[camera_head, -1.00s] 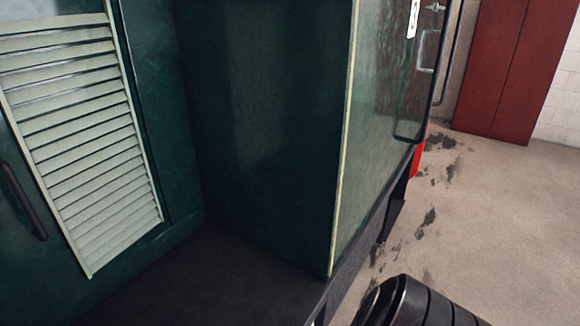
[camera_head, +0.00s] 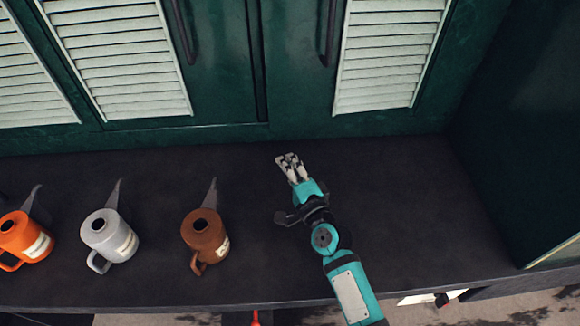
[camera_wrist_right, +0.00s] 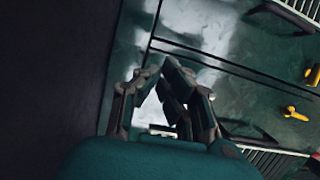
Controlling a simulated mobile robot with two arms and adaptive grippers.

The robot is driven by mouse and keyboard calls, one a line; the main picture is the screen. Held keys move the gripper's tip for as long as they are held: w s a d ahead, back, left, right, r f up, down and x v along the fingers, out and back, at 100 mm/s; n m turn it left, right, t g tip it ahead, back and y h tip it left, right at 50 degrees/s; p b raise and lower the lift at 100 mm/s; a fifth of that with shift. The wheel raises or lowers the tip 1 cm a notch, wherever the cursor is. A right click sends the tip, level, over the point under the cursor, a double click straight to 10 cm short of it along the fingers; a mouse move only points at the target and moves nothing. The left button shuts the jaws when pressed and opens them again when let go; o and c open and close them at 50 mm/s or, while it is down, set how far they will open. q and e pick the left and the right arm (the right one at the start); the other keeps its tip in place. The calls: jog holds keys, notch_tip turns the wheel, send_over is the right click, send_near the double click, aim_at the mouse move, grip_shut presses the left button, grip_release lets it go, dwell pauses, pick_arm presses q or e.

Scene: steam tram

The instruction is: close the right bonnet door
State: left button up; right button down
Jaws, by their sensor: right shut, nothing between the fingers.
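The right bonnet door (camera_head: 300,85) is a dark green panel with pale louvres (camera_head: 390,55) and a dark vertical handle (camera_head: 328,32). It stands beside the left door (camera_head: 215,80), with a dark vertical seam between them. Its upper part is cut off, and I cannot tell whether it is fully shut. My right gripper (camera_head: 290,165) is over the dark ledge in front of the doors' lower edge, apart from the handle. Its fingers are shut and empty; they also show together in the right wrist view (camera_wrist_right: 165,78), before green panelling. My left gripper is out of view.
An orange can (camera_head: 22,238), a grey can (camera_head: 108,236) and a brown can (camera_head: 205,238) with spouts stand on the dark ledge (camera_head: 420,215), left of my right arm. A green wall (camera_head: 530,130) bounds the right side. The ledge between arm and wall is clear.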

aim_at(273, 112)
jog(key=d+r+m+g+y+b, duration=0.1)
jog(key=d+r+m+g+y, duration=0.25)
jog(key=m, duration=1.15)
jog(key=d+r+m+g+y+b, duration=0.15)
jog(key=r+m+y, duration=0.3)
jog(key=m, duration=1.05)
jog(key=x, duration=0.4)
jog(key=w+d+p+x, duration=0.1)
jog(key=x, duration=0.3)
jog(key=w+p+x, duration=0.1)
jog(key=x, duration=0.3)
jog(key=shift+d+f, duration=0.15)
jog(key=shift+d, duration=0.05)
